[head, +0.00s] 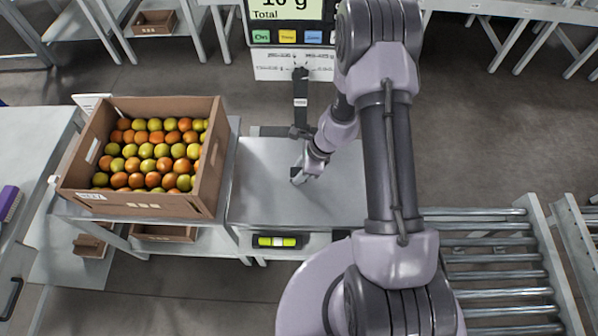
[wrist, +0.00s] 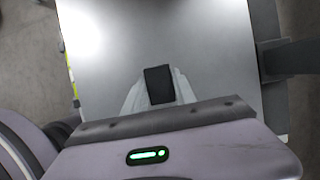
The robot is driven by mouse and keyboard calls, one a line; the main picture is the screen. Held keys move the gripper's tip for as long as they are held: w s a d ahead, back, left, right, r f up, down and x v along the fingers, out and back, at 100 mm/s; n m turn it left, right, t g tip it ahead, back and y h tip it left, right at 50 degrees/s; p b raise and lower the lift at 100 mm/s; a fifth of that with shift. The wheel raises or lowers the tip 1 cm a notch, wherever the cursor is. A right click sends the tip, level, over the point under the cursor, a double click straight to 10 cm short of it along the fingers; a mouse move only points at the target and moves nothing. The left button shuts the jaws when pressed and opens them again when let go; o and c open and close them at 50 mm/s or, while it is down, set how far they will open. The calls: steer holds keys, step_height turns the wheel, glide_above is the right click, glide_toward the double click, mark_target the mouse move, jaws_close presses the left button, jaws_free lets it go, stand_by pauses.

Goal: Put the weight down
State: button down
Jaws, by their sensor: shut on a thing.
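The plate (wrist: 120,60) fills the view beyond the weight. I cannot tell whether the weight touches the plate. The weight is not clearly visible in the head view. The scale's display (head: 288,12) shows a reading ending in "0 g" above "Total", partly cut off.
A cardboard box (head: 150,203) of red, orange and green-yellow tomatoes stands left of the plate. A roller conveyor (head: 495,270) lies to the right. The scale's dark post (head: 300,100) rises behind the plate.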

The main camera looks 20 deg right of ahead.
steer(key=c, duration=1)
jaws_free()
step_height(320, 180, up, 26)
steer(key=n+t+p, duration=0.1)
steer(key=n+p, duration=0.4)
steer(key=p, duration=0.1)
steer(key=s+a+r+n+t, duration=0.1)
steer(key=s+a+r+n, duration=0.1)
steer(key=s+r+n, duration=0.3)
steer(key=s+a+r+n, duration=0.1)
steer(key=s+r, duration=0.1)
steer(key=r, duration=0.6)
steer(key=s+r+n, duration=0.2)
steer(key=s, duration=0.2)
steer(key=s+r+n+t+h, duration=0.1)
steer(key=s+r+n, duration=0.1)
steer(key=s, duration=0.2)
steer(key=s+r+n+t+h, duration=0.1)
steer(key=s+r+n, duration=0.1)
steer(key=s, duration=0.2)
steer(key=shift+a+r, duration=0.35)
steer(key=shift+a, duration=0.05)
